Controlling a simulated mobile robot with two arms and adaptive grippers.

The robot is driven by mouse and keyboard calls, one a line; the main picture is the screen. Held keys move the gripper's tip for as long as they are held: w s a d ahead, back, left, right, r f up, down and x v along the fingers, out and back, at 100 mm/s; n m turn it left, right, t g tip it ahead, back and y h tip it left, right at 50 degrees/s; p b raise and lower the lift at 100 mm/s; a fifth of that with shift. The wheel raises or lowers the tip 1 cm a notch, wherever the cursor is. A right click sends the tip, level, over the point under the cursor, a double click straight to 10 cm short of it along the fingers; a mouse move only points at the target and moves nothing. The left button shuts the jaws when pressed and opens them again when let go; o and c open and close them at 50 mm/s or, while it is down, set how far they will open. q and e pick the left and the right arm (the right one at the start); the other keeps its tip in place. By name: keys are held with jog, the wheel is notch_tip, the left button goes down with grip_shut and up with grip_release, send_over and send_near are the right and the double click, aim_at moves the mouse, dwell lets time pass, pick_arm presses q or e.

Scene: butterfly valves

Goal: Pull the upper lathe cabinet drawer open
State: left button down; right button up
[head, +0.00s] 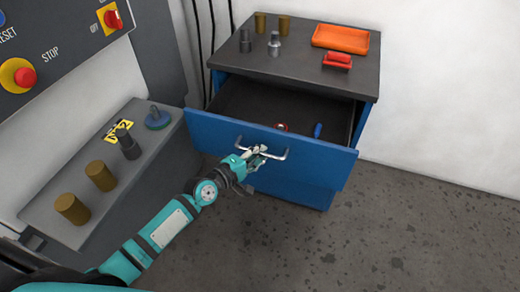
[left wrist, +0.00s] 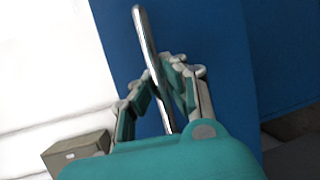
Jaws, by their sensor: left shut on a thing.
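The upper drawer (head: 318,158) of the blue lathe cabinet (head: 225,80) stands pulled out, with its dark inside showing. My left gripper (head: 258,153) is shut on the silver bar handle (head: 276,157) on the drawer's front. In the left wrist view the handle (left wrist: 146,40) runs between the two fingers (left wrist: 158,88), against the blue drawer front (left wrist: 205,50). A red item (head: 281,127) and a blue item (head: 318,130) lie inside the drawer. The cabinet's lower front is partly hidden by the drawer and my arm. My right gripper is not in view.
On the cabinet top are an orange tray (head: 340,38), a red item (head: 337,61) and several brown and grey cylinders. At left a grey ledge (head: 95,185) holds more parts, under a control panel (head: 60,50). The speckled floor at right is clear.

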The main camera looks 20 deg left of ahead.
pick_arm(q)
jog(key=shift+s, duration=0.5)
jog(key=shift+r, duration=0.1)
jog(key=c, duration=1.3)
grip_release()
jog(key=shift+c, duration=0.2)
jog(key=shift+s, duration=0.1)
jog(key=v, duration=1.2)
